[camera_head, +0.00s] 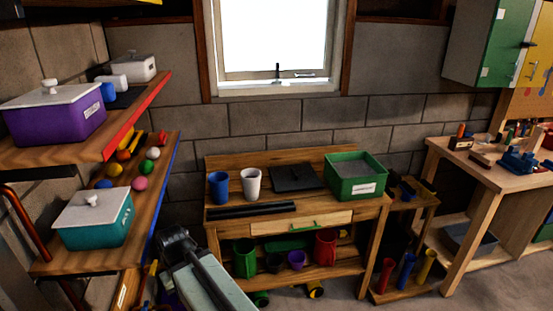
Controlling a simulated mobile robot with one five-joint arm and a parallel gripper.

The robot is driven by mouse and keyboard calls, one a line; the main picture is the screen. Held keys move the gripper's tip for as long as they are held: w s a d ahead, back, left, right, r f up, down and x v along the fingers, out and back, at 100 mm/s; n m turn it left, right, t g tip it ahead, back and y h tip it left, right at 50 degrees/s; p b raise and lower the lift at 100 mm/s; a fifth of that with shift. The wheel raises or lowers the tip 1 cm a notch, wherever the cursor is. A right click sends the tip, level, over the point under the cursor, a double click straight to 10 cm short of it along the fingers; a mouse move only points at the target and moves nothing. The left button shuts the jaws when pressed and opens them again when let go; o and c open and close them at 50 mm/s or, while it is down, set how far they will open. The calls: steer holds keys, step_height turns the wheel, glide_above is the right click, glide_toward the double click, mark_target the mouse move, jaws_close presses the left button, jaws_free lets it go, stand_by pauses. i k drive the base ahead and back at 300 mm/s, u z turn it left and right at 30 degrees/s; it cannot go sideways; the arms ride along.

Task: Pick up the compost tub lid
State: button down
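Several tubs are in view, but their labels are too small to read, so I cannot tell which is the compost tub. A purple tub (66,124) with a white knobbed lid (55,96) stands on the upper left shelf. A teal tub (98,230) with a white knobbed lid (90,208) stands on the lower left shelf. An open green tub (353,187) stands on the workbench. A dark flat square piece (297,177), possibly a lid, lies left of it. My gripper (174,243) is right of the teal tub, apart from it; its fingers are unclear.
The workbench (240,222) also holds a blue cup (218,187), a white cup (251,184) and dark bars (251,211). Coloured balls (140,183) lie on the lower left shelf (150,222). A wooden table (486,174) with tools stands at right. Some floor (335,290) shows in front.

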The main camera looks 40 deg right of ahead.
mark_target(296, 177)
steer(key=z, duration=1.8)
